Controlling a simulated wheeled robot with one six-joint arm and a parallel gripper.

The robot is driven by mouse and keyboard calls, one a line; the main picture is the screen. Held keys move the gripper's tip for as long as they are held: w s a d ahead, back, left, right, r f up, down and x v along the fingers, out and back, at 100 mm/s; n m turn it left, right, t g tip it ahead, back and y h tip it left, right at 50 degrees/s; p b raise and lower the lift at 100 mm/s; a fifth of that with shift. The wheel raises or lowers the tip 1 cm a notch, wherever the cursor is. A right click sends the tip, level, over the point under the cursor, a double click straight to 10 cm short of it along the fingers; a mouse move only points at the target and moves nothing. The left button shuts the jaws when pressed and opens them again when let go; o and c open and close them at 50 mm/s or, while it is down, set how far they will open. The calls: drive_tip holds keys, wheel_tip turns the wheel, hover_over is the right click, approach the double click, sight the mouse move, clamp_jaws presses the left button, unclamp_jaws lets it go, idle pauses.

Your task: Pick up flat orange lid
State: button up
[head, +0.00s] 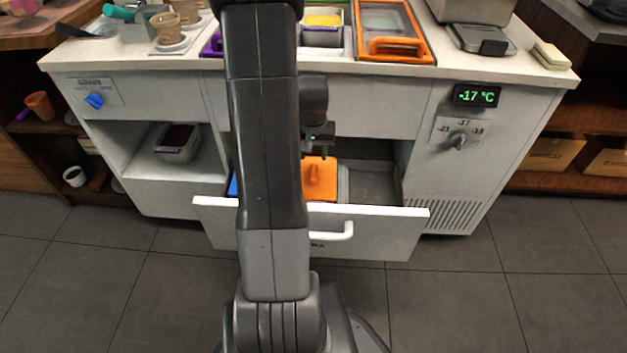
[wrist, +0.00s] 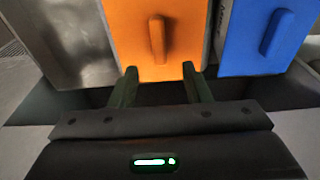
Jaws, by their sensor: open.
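The flat orange lid (head: 320,180) lies in the open drawer under the counter, with a raised orange handle bar. In the wrist view the orange lid (wrist: 181,50) is just ahead of my gripper (wrist: 158,76), and its handle stands beyond and between the two fingers. My gripper (head: 318,148) is open and empty, and my arm hides part of it in the head view. The fingers appear apart from the handle.
A blue lid (wrist: 262,35) sits beside the orange one, mostly hidden by my arm in the head view. An empty metal part of the drawer (wrist: 60,40) is on the other side. The drawer front (head: 385,232) with its white handle juts out. Another orange-framed lid (head: 397,48) is on the counter.

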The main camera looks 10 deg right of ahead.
sight(313, 170)
wheel_tip(313, 170, down, 6)
drive_tip(key=shift+d+f+b, duration=0.1)
drive_tip(key=shift+f+b, duration=0.15)
drive_tip(key=shift+b, duration=0.8)
drive_tip(key=shift+r, duration=0.1)
drive_tip(key=shift+c, duration=0.2)
clamp_jaws()
